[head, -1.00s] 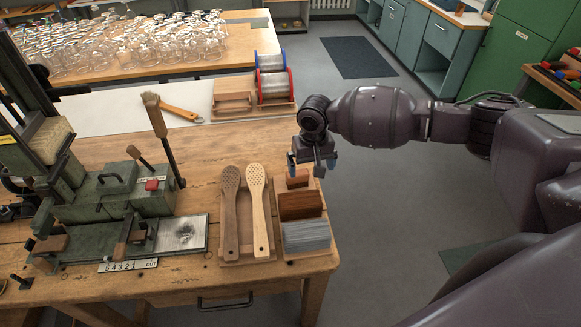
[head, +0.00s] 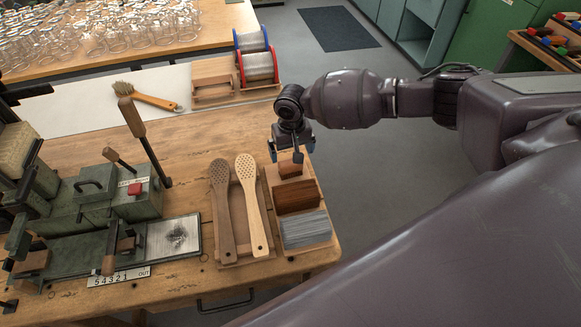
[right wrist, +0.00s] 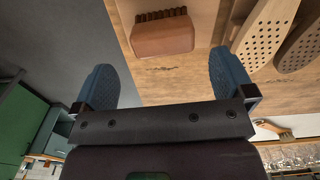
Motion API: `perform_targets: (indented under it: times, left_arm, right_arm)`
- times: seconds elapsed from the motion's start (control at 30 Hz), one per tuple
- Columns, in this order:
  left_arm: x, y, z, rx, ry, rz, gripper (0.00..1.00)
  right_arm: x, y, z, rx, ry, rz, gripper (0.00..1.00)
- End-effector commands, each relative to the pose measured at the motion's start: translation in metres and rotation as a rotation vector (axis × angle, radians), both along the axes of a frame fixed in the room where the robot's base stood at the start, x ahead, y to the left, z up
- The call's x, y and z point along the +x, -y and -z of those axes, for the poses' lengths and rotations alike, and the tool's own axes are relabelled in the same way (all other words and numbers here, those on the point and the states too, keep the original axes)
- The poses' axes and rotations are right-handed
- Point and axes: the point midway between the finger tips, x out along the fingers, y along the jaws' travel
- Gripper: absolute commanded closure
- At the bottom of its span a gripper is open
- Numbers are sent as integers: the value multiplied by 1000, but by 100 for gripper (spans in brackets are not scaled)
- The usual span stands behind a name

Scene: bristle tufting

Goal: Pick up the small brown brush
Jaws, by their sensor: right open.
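The small brown brush (head: 290,168) lies at the far end of a wooden tray (head: 322,243) near the bench's right edge. In the right wrist view the brush (right wrist: 162,37) shows a smooth brown block with a row of dark bristles along one side. My right gripper (head: 290,150) is open and empty, just behind and above the brush in the head view. In the right wrist view the brush appears beyond the blue fingertips of the gripper (right wrist: 163,76), sideways between them and apart from both. My left gripper is not in view.
A larger brown brush (head: 297,196) and a grey-bristled block (head: 305,230) share the tray. Two perforated paddle brushes, dark (head: 222,200) and pale (head: 252,200), lie close on the left. Wire spools (head: 258,65) stand behind. Open floor lies to the right.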

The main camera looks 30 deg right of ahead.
Motion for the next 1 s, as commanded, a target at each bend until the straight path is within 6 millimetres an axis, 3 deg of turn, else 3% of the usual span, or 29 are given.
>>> perform_targets:
  times: [0.4, 0.7, 1.0]
  left_arm:
    - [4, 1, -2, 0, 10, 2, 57]
    - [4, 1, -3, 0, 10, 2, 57]
    - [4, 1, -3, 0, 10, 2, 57]
  right_arm:
    - [-2, -4, 48, 0, -2, 0, 0]
    - [-2, -4, 51, 0, -1, 0, 0]
    - [-2, -4, 51, 0, -1, 0, 46]
